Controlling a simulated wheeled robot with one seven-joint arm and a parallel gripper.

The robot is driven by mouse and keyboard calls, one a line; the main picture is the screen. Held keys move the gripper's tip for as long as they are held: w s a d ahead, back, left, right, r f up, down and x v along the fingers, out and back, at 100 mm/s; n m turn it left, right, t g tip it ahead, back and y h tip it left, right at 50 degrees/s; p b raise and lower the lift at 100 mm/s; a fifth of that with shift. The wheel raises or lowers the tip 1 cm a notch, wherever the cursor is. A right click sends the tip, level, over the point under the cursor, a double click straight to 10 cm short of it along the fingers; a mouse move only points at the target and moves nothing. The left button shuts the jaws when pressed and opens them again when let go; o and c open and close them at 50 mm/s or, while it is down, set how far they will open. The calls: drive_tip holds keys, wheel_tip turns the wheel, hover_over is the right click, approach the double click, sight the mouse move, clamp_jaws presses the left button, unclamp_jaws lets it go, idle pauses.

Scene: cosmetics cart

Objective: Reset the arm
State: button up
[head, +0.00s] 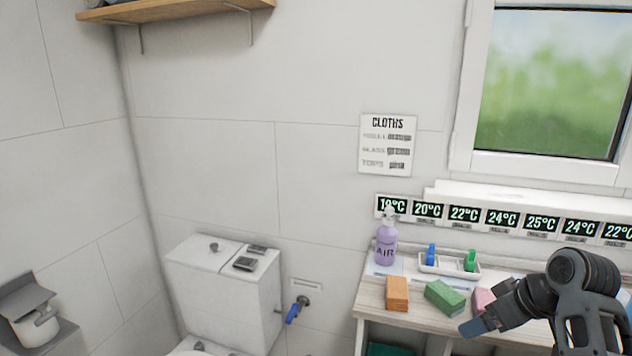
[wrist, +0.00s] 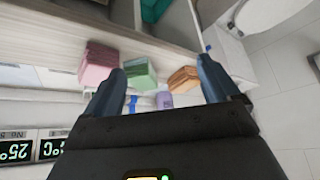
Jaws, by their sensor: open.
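My gripper (head: 476,328) is at the right in the head view, in front of the wooden cart top (head: 372,297). In the wrist view my gripper (wrist: 162,66) has its two dark blue fingers wide apart with nothing held between them. A green block (head: 445,297) lies on the cart close behind the fingertips. An orange block (head: 397,293) lies to its left. A pink block (head: 482,299) lies to its right, partly hidden by my arm. In the wrist view the green block (wrist: 138,74) shows between the fingers.
A purple bottle marked AIR (head: 386,246) stands at the cart's back left. A white tray (head: 450,268) holds a blue and a green item. Temperature displays (head: 502,217) line the wall below the window. A toilet (head: 224,290) stands left of the cart, beside a blue-handled valve (head: 293,313).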

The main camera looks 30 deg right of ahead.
drive_tip(key=a+f+m+t, duration=0.15)
drive_tip(key=a+f, duration=0.25)
drive_tip(key=a, duration=0.5)
drive_tip(key=a+f+t, duration=0.2)
drive_tip(key=a+f, duration=0.2)
drive_tip(key=a, duration=0.6)
drive_tip(key=s+a+t+h, duration=0.1)
drive_tip(key=s+a, duration=0.6)
drive_tip(key=a, duration=0.2)
drive_tip(key=s+a+r+n+t, duration=0.1)
drive_tip(key=s+a+r+t, duration=0.1)
drive_tip(key=s+r, duration=0.3)
drive_tip(key=s+a+r+n+t+y+b, duration=0.1)
drive_tip(key=s+r, duration=0.5)
drive_tip(key=s, duration=0.6)
drive_tip(key=shift+a+r+n+t+y, duration=0.3)
drive_tip(key=shift+a+n+t, duration=0.15)
drive_tip(key=shift+a+t, duration=0.15)
drive_tip(key=shift+a+f, duration=0.1)
